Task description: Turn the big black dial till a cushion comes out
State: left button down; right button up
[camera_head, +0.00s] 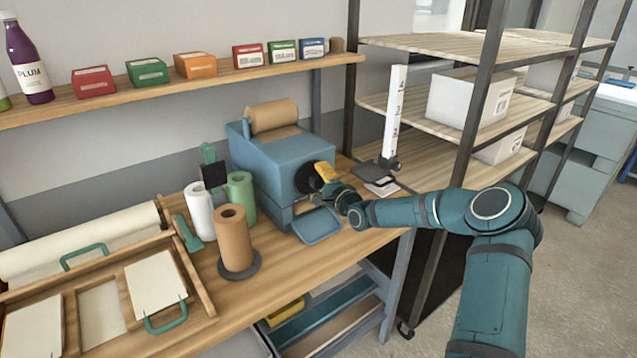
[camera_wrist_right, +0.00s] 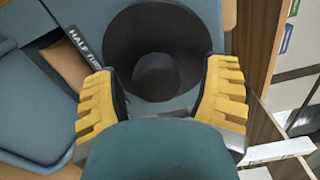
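The big black dial (camera_head: 307,178) is on the side of a blue machine (camera_head: 283,152) on the wooden bench. My right gripper (camera_head: 325,173) is at the dial, with its yellow fingers pointing at it. In the right wrist view the dial (camera_wrist_right: 155,50) shows as a wide black disc with a round knob in its middle. The right gripper (camera_wrist_right: 160,95) is open there, one finger on each side of the knob; I cannot tell whether they touch it. A brown paper-like piece (camera_wrist_right: 64,62) shows beside a "HALF TU…" label, partly hidden. My left gripper is not in view.
A brown paper roll (camera_head: 273,116) lies on top of the machine and a blue tray (camera_head: 316,225) sits at its front. Upright rolls (camera_head: 236,240) stand left of it. A metal shelf rack (camera_head: 470,110) stands close to the right.

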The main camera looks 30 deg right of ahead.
jog(key=shift+s, duration=0.1)
jog(key=s+d, duration=0.1)
jog(key=s, duration=1.1)
jog(key=w+n, duration=0.4)
jog(key=n, duration=0.2)
jog(key=w+a+n+b, duration=0.1)
jog(key=w+n, duration=0.3)
jog(key=n, duration=0.2)
jog(key=w+n+b, duration=0.1)
jog(key=w+n, duration=0.3)
jog(key=n, duration=0.2)
jog(key=shift+a+r, duration=0.15)
dwell(0.4)
jog(key=shift+c, duration=0.2)
jog(key=c, duration=1.2)
